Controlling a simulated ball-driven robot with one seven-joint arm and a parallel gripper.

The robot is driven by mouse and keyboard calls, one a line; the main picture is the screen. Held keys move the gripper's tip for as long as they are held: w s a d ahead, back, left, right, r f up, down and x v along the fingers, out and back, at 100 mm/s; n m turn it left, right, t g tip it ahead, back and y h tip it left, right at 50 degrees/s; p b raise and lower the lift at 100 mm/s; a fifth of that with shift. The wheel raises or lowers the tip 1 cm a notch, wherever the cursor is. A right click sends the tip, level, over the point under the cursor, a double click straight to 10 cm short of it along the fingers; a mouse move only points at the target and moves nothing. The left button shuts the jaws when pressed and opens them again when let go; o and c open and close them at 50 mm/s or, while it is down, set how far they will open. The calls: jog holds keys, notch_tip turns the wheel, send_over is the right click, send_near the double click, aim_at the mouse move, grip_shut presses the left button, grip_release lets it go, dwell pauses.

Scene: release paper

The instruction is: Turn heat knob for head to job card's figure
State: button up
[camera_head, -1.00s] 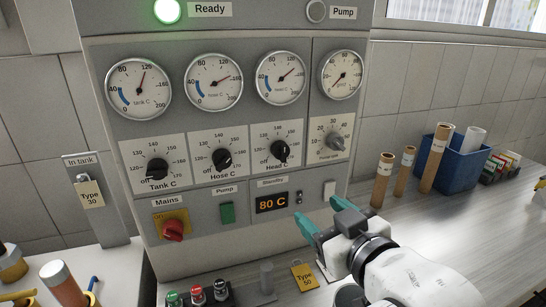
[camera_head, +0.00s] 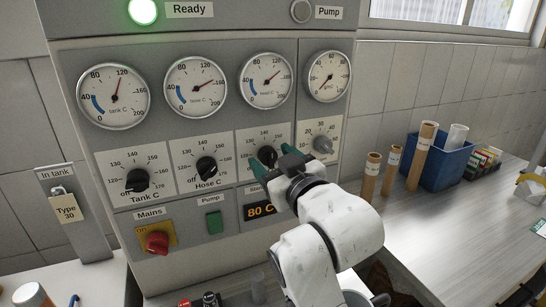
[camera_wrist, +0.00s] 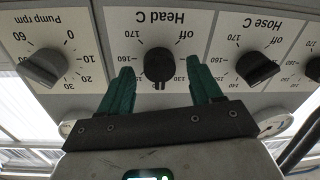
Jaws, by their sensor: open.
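The Head C knob (camera_head: 266,155) is a black knob on a white dial plate, partly hidden behind my gripper in the head view. The wrist view shows this knob (camera_wrist: 159,65) upside down, between and just beyond my two green fingers. Its white mark points down in that picture; the figures there are partly hidden. My gripper (camera_head: 274,163) is open, one finger on each side of the knob; contact cannot be made out. In the wrist view my gripper (camera_wrist: 161,80) is empty. The head gauge (camera_head: 267,80) sits above the knob. No job card with a head figure is readable.
The Hose C knob (camera_head: 207,167) and the pump rpm knob (camera_head: 322,144) flank the Head C knob closely. The orange display (camera_head: 259,210) reads 80 C, partly covered by my arm. Cardboard tubes (camera_head: 371,178) and a blue bin (camera_head: 439,163) stand on the counter at right.

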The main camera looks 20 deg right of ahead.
jog(key=shift+w, duration=0.25)
jog(key=c, duration=1)
